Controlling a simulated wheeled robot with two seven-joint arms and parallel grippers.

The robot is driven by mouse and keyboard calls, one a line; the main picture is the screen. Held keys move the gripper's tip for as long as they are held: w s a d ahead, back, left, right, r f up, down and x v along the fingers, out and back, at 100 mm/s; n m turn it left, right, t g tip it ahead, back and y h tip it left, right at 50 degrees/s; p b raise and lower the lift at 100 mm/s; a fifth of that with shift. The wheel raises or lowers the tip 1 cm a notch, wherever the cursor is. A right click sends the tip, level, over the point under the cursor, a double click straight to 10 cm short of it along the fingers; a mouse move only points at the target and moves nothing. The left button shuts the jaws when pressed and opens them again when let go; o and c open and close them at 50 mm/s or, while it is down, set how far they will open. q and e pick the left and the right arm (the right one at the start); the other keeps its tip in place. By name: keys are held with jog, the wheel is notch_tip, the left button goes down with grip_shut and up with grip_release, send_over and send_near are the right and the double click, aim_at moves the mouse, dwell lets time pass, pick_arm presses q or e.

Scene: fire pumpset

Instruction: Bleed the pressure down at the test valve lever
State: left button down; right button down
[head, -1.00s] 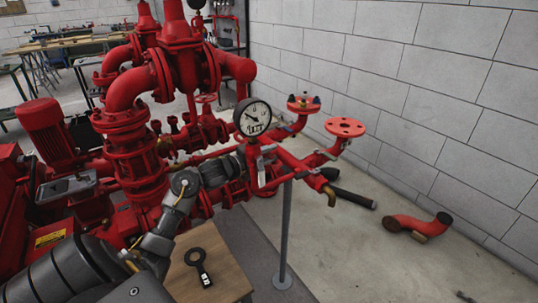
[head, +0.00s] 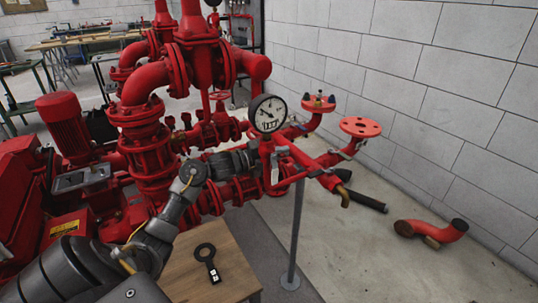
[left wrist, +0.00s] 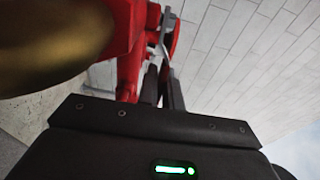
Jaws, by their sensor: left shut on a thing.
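The red test pipework carries a round white-faced pressure gauge (head: 267,113). A pale, slim lever (head: 275,168) hangs at the pipe just below the gauge. My left gripper (head: 260,156) reaches in from the left at that pipe, beside the lever. In the left wrist view, its dark fingers (left wrist: 161,86) are close together, shut on a thin metal piece (left wrist: 165,43) at the red pipe that looks like the lever. The exact contact is small and partly hidden. My right gripper is not seen.
A wooden stand (head: 230,258) with a dark ring-ended tool (head: 207,262) is below my left arm. A grey post (head: 296,235) supports the pipework. Red flanged outlets (head: 360,127) project to the right. A loose red elbow pipe (head: 432,232) lies on open floor near the block wall.

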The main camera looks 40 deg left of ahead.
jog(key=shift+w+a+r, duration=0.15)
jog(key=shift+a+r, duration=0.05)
pick_arm(q)
jog(key=c, duration=1.6)
grip_release()
jog(key=shift+o, duration=0.2)
jog(key=shift+s+a, duration=0.1)
jog(key=shift+s, duration=0.05)
jog(key=shift+s+a+f, duration=0.1)
jog(key=shift+s+a, duration=0.05)
jog(key=shift+s, duration=0.1)
jog(key=v, duration=1)
jog(key=shift+b, duration=0.3)
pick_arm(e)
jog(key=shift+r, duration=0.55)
